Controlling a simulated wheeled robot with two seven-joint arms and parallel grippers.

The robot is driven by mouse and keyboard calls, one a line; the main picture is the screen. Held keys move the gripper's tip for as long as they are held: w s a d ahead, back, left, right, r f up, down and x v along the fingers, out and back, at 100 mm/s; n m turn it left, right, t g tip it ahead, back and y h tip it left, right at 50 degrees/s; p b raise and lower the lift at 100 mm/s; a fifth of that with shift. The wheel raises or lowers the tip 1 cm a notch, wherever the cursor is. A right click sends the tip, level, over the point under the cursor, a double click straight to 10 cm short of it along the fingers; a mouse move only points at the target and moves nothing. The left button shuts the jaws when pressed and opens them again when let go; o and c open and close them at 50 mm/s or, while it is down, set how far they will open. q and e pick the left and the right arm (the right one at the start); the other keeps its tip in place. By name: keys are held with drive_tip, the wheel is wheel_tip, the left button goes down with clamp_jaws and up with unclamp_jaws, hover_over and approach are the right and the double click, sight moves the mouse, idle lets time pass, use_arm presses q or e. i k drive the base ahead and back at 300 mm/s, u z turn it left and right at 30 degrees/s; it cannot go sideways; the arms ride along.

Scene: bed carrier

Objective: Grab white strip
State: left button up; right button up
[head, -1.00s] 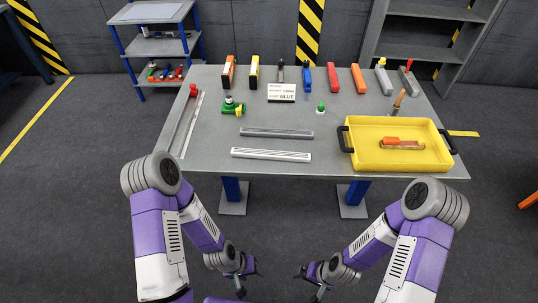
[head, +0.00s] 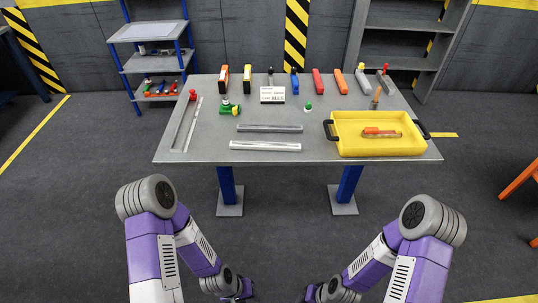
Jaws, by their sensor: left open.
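A white strip (head: 265,146) lies flat near the front edge of the grey table, parallel to that edge. A darker grey strip (head: 270,128) lies just behind it. My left gripper (head: 243,294) is low in front of the table, well apart from the strip, open and empty; its tips are partly cut off by the bottom edge. My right gripper (head: 308,295) is also low in front of the table. Only a small part of it shows, so its jaws cannot be read.
The grey table (head: 210,150) also holds a yellow tray (head: 380,150) with an orange-handled tool (head: 381,132) at the right. A small white sign (head: 272,95) and several coloured tools stand along the back. Shelves are behind. The floor between me and the table is clear.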

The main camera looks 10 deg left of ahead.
sight(238, 145)
drive_tip(key=z, duration=0.9)
drive_tip(key=i, duration=0.9)
drive_tip(key=u, duration=0.6)
